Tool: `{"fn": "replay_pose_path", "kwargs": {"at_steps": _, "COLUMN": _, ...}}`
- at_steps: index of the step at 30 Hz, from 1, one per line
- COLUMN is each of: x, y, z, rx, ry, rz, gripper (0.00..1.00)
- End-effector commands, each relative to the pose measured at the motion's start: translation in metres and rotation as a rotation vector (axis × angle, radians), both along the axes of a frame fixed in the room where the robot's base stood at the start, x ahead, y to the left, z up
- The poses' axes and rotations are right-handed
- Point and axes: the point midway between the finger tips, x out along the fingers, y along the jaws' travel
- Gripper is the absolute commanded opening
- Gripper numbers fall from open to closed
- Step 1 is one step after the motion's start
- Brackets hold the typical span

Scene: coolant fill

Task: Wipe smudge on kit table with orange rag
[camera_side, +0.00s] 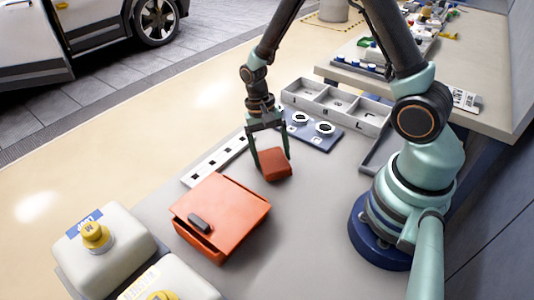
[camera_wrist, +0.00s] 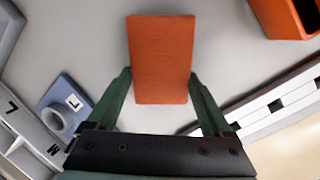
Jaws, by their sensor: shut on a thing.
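The orange rag (camera_side: 275,164) is a folded block at the middle of the grey kit table (camera_side: 315,205). My gripper (camera_side: 272,168) points down with its two fingers on either side of the rag, shut on it. In the wrist view the rag (camera_wrist: 161,60) sticks out beyond the fingertips of my gripper (camera_wrist: 161,85). The rag is low over the table; I cannot tell whether it touches the surface. No smudge shows on the bare parts of the table; the rag may hide one.
An orange box (camera_side: 222,215) with a dark piece on it stands front-left of the rag. White jugs (camera_side: 105,250) with yellow caps stand at the lower left. A white strip with black squares (camera_side: 215,160), a blue plate with two rings (camera_side: 313,132) and a grey compartment tray (camera_side: 335,105) lie behind.

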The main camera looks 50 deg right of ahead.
Motion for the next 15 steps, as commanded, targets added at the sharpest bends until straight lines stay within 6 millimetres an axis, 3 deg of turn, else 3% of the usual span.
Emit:
{"fn": "replay_pose_path", "kwargs": {"at_steps": 1, "x": 0.059, "y": -0.003, "z": -0.004, "rx": -0.016, "ry": -0.250, "rz": -0.008, "gripper": 0.00}}
{"fn": "replay_pose_path", "kwargs": {"at_steps": 9, "x": 0.059, "y": -0.005, "z": -0.002, "rx": -0.016, "ry": -0.253, "rz": -0.013, "gripper": 0.00}}
{"fn": "replay_pose_path", "kwargs": {"at_steps": 15, "x": 0.061, "y": -0.005, "z": 0.017, "rx": -0.016, "ry": -0.261, "rz": -0.011, "gripper": 0.00}}
